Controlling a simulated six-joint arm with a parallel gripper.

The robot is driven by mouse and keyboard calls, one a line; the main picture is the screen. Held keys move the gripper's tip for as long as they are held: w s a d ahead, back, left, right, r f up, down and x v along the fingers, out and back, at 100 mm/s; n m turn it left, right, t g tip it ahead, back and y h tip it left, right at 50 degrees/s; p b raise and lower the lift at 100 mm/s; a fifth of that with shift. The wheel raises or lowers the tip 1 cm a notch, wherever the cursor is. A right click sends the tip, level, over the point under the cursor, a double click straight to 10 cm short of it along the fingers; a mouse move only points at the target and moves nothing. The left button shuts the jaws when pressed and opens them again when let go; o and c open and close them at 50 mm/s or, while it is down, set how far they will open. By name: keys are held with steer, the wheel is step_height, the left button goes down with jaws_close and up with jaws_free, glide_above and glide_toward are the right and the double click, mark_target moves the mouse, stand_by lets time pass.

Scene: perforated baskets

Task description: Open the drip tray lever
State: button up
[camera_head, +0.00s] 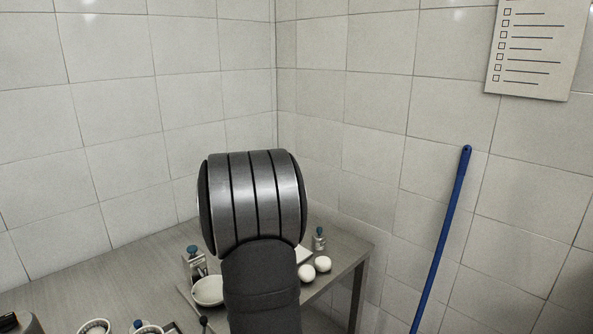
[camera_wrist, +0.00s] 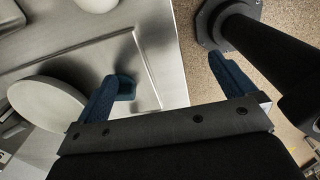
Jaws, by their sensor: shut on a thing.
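My gripper (camera_wrist: 180,84) shows in the wrist view as two blue fingers standing apart. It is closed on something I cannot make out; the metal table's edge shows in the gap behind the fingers. A raised metal ridge (camera_wrist: 148,66) runs along the table beside the left finger. I cannot pick out the drip tray or its lever with certainty. In the head view a thin stem with a dark knob (camera_head: 203,321) stands near the front of the table, left of my arm. My arm hides the gripper in that view.
The metal table (camera_head: 130,270) stands against tiled walls. It carries a white bowl (camera_head: 208,291), blue-topped items (camera_head: 194,255), two white balls (camera_head: 315,268) and a small bottle (camera_head: 319,239). A blue pole (camera_head: 443,235) leans against the right wall. Speckled floor (camera_wrist: 205,85) shows past the table edge.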

steer(key=shift+s+d+f, duration=0.2)
steer(key=shift+s+f, duration=0.2)
steer(key=shift+s, duration=0.1)
steer(key=shift+d, duration=0.7)
steer(key=shift+c, duration=0.3)
steer(key=shift+w+r, duration=0.1)
steer(key=shift+w, duration=0.05)
steer(key=c, duration=0.9)
steer(key=shift+w+d+r, duration=0.1)
steer(key=shift+d, duration=0.5)
steer(key=shift+d, duration=0.1)
steer(key=shift+d, duration=0.6)
steer(key=shift+d, duration=0.1)
steer(key=shift+w+d, duration=0.1)
steer(key=shift+d, duration=0.5)
